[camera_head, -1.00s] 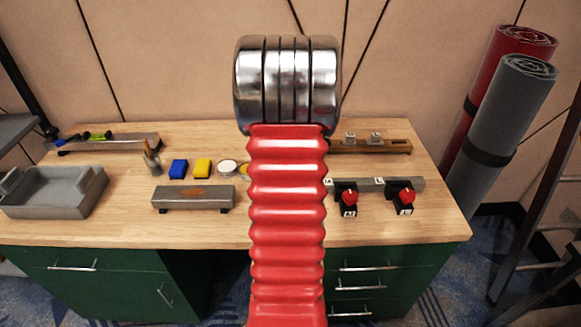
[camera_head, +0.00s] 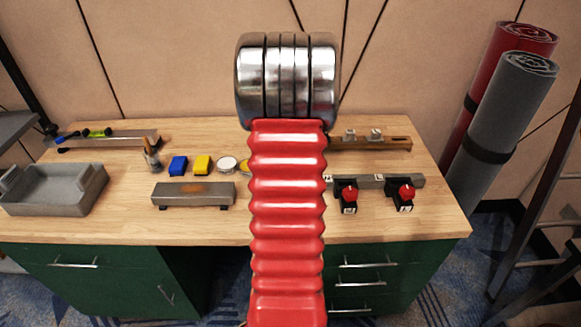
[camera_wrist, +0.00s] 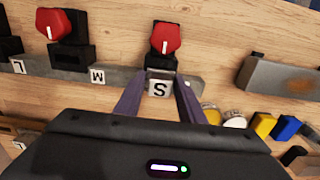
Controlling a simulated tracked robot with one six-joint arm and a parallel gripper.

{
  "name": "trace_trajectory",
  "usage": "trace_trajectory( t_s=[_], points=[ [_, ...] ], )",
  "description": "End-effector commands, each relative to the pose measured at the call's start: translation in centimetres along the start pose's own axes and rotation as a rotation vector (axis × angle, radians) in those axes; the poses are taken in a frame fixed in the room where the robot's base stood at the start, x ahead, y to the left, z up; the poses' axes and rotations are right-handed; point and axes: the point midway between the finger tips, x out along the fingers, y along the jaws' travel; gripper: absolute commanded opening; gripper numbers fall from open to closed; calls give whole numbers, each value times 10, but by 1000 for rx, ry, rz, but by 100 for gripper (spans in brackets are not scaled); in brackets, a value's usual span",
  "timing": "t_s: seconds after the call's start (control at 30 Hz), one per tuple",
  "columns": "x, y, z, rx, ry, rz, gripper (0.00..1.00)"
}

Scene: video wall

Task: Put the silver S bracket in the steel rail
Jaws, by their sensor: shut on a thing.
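The silver S bracket (camera_wrist: 159,87) is a small metal block with a white S tag, seen in the wrist view between the two fingers of my gripper (camera_wrist: 158,101). My gripper is shut on it. The steel rail (camera_wrist: 62,73) is a grey bar running past it, with M and L tags to its left. The bracket is in line with the rail; I cannot tell how deep it sits. In the head view the rail (camera_head: 365,183) shows right of my red arm, which hides the bracket and my gripper.
Black clamps with red knobs (camera_head: 405,193) line the rail's front edge. A wooden rail (camera_head: 392,143) with silver blocks stands behind it. A grey block (camera_head: 193,194), yellow and blue pieces (camera_head: 202,165) and a grey tray (camera_head: 55,190) are left of my arm. The front right worktop is clear.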

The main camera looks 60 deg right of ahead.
Motion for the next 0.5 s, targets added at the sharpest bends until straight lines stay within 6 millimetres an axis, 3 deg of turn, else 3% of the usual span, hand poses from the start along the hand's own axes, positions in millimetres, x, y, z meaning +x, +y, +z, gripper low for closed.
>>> trace_trajectory(
  t_s=[0.5],
  points=[
    [4, 0, 0, 0, 0, 0, 7]
  ],
)
